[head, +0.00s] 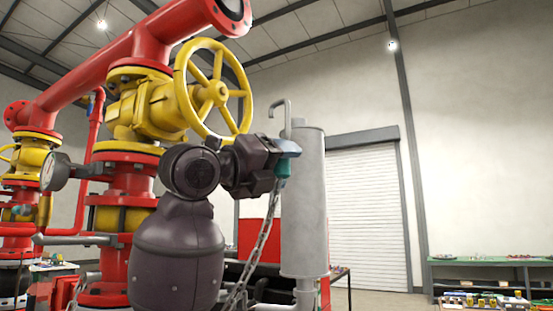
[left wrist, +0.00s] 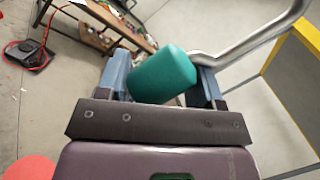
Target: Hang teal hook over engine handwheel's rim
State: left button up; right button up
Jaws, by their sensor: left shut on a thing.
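The teal hook's grip (head: 284,168) is held in my left gripper (head: 288,150). Its bare grey metal crook (head: 287,106) rises above the gripper and bends over at the top. In the left wrist view the teal grip (left wrist: 163,75) lies between the two fingers, and the grey rod (left wrist: 250,47) runs off to the upper right. A chain (head: 265,235) hangs below the grip. The yellow handwheel (head: 218,91) is up and left of the gripper; the crook is apart from its rim in the picture, to the right. My right gripper is out of view.
Red and yellow pipework (head: 125,175) with a gauge stands left. A grey cylinder (head: 303,205) stands just behind the hook. A green bench (head: 475,262) with small items is far right, beyond a white roller door (head: 366,210).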

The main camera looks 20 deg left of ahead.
pick_arm(q)
jog(key=shift+w+a+f, duration=0.1)
jog(key=shift+w+a, duration=0.2)
jog(key=shift+a, duration=0.25)
jog(key=a, duration=0.7)
jog(key=shift+w+p, duration=0.4)
jog(key=shift+w, duration=0.05)
jog(key=shift+s, duration=0.15)
dwell(0.7)
jog(key=shift+a, duration=0.25)
dwell(0.4)
jog(key=shift+w+a, duration=0.2)
jog(key=shift+a, duration=0.9)
jog(key=shift+a+b, duration=0.3)
dwell(0.8)
jog(key=shift+w+a, duration=0.1)
jog(key=shift+a, duration=0.3)
jog(key=shift+a, duration=0.3)
